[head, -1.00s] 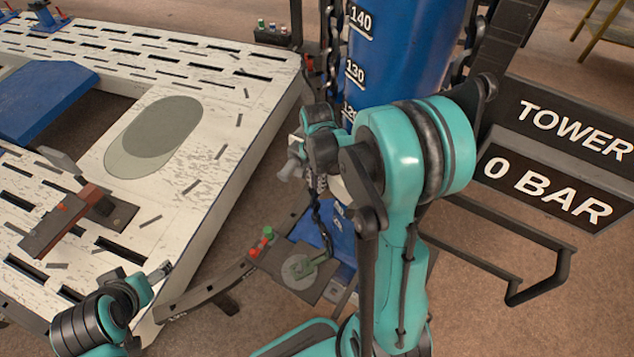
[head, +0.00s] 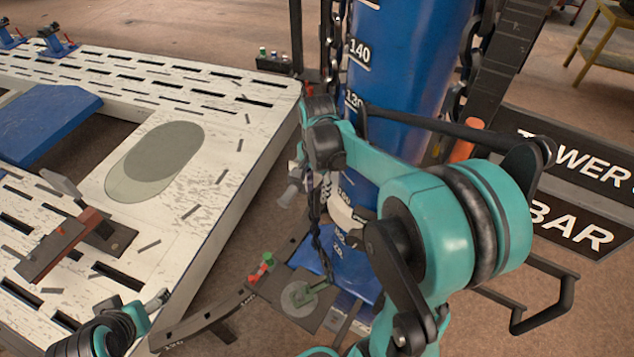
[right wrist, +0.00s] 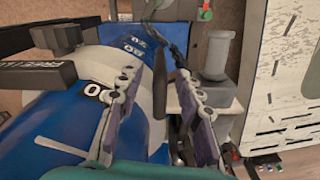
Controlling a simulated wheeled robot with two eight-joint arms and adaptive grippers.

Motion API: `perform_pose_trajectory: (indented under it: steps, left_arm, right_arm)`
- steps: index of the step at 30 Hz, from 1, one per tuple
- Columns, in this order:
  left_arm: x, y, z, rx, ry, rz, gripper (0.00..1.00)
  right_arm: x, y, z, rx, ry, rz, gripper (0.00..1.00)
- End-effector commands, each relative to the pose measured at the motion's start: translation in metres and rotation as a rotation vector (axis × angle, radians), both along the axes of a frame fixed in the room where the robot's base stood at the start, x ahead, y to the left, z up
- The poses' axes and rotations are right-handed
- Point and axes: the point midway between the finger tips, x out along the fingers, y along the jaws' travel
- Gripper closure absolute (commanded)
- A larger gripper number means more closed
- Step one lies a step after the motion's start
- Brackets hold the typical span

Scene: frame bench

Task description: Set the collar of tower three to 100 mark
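Tower three is taken to be the blue column (head: 395,70) with white scale marks; 140 and 130 read clearly in the head view. A pale ring, which looks like the collar (head: 343,212), goes around its lower part, partly hidden by my right arm. The ring also shows in the right wrist view (right wrist: 147,62), beside white scale numbers. My right gripper (right wrist: 157,73) is open beside the column, its two fingers apart. A dark rod-like part (right wrist: 159,95) shows between them; I cannot tell whether they touch it. My left gripper (head: 160,298) is at lower left, its opening unclear.
A white slotted bench (head: 225,160) fills the left. A black sign (head: 580,222) reading BAR and a dark handrail (head: 545,318) stand at right. A low plate with red and green knobs (head: 262,268) lies at the column's foot. Chains hang beside the column.

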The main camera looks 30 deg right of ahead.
Motion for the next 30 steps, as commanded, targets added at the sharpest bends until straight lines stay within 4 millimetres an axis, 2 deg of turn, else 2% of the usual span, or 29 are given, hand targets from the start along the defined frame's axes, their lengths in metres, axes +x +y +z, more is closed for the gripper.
perform_pose_trajectory:
  steps: [3, 8, 24, 28, 30]
  left_arm:
    - [0.000, 0.000, 0.000, 0.000, 0.000, 0.000, 0.25]
    - [0.000, 0.000, 0.000, 0.000, 0.000, 0.000, 0.25]
    - [0.000, 0.000, -0.001, 0.000, 0.000, 0.000, 0.25]
    - [0.000, 0.000, -0.008, 0.000, 0.000, 0.000, 0.25]
    - [0.000, 0.000, -0.015, 0.000, 0.000, 0.000, 0.25]
  right_arm:
    - [0.000, 0.000, 0.016, 0.000, 0.000, 0.000, 0.64]
    - [0.000, 0.000, 0.025, 0.000, 0.000, 0.000, 0.64]
    - [-0.001, 0.001, 0.025, -0.001, -0.003, 0.008, 0.64]
    - [-0.009, 0.011, 0.025, -0.012, -0.042, 0.089, 0.64]
    - [-0.018, 0.021, 0.023, -0.027, -0.087, 0.186, 0.64]
